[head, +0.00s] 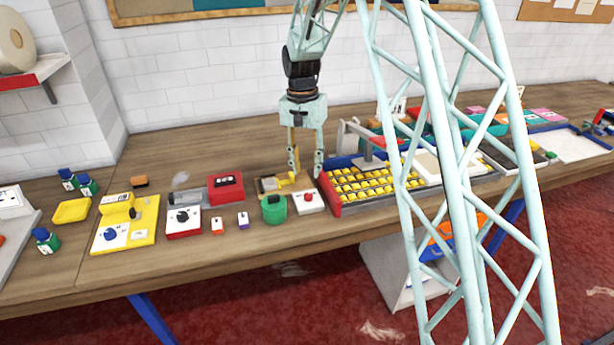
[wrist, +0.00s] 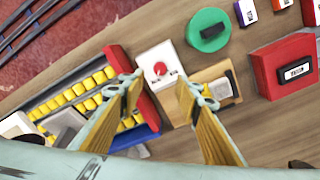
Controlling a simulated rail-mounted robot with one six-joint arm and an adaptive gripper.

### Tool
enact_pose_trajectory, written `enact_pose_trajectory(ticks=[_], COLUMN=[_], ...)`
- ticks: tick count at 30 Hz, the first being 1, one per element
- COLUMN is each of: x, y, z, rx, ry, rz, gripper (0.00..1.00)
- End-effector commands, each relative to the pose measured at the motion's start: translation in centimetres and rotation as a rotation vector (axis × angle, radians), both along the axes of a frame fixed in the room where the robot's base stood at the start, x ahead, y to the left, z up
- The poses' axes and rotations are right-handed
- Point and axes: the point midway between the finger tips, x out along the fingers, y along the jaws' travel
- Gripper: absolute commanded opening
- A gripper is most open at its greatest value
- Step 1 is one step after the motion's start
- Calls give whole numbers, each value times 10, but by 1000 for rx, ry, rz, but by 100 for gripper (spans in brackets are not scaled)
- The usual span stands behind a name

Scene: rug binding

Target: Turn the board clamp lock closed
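A small white box with a red round knob (head: 308,197) stands beside a tan wooden board (head: 264,187) on the bench; I take this knob as the board clamp lock, though its label is unreadable. In the wrist view the red knob (wrist: 159,69) sits on the white plate, just beyond the fingertips, and the board (wrist: 213,73) lies right of it. My gripper (head: 305,172) points down above the board and box. Its two fingers (wrist: 167,86) are spread apart with nothing between them, and the knob appears untouched.
A green round container (head: 274,209) stands close left of the white box. A red-ended tray of yellow pieces (head: 372,184) is close on the right. A red box (head: 226,187) stands to the left. Bare wood lies in front of the box.

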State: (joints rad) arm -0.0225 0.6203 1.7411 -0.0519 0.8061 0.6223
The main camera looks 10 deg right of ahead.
Motion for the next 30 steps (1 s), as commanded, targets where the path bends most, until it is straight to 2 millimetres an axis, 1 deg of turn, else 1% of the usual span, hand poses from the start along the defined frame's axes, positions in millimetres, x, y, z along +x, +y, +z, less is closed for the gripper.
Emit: enact_pose_trajectory(ticks=[3, 6, 23, 26, 30], x=[1, 1, -1, -4, -13], y=[0, 1, 1, 0, 0], z=[10, 14, 18, 24, 39], rx=[0, 0, 0, 1, 2], ry=[-1, 0, -2, -5, -14], rz=[0, 0, 2, 7, 19], gripper=[31, 31, 31, 31, 31])
